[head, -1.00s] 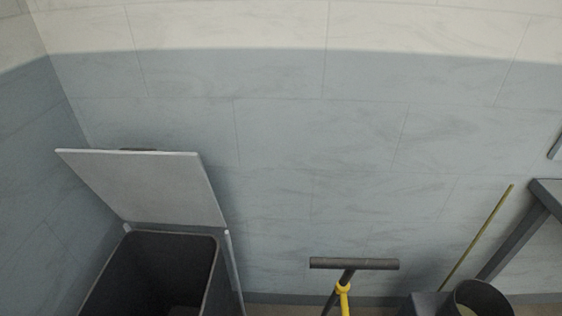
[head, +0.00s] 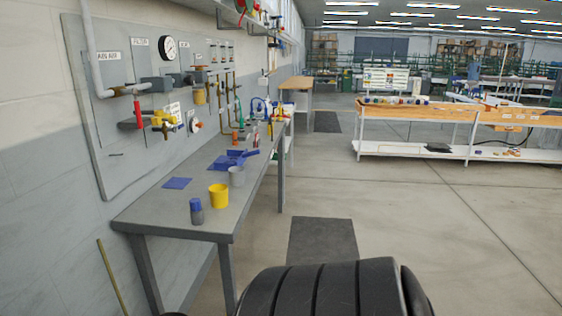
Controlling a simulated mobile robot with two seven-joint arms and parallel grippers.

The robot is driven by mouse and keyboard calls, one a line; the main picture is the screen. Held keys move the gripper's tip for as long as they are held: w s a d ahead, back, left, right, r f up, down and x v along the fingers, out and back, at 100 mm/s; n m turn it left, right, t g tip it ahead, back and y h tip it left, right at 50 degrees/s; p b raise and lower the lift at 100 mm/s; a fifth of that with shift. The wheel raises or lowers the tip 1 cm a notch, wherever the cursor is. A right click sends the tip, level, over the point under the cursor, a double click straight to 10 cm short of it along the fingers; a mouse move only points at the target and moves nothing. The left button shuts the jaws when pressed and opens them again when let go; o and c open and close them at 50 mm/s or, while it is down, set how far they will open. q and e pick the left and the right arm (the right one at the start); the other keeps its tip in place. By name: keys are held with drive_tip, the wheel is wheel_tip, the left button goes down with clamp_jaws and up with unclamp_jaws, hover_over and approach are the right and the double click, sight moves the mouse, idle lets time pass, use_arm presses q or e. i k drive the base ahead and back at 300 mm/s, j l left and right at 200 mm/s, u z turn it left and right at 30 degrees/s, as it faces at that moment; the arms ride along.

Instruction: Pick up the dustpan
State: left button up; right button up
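A blue piece that looks like a dustpan (head: 228,161) lies on the grey workbench (head: 160,211) along the left wall in the head view. A short blue part like a handle points to the right from it. It is small and far off, so its exact shape is hard to tell. Neither of my grippers is in view.
A dark floor mat (head: 322,240) lies right of the bench. Open floor (head: 430,210) extends right.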

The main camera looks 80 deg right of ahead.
sight(234, 157)
drive_tip(key=z, duration=2.2)
drive_tip(key=i+l+u, duration=0.4)
drive_tip(key=i+l, duration=1.6)
drive_tip(key=l, duration=0.05)
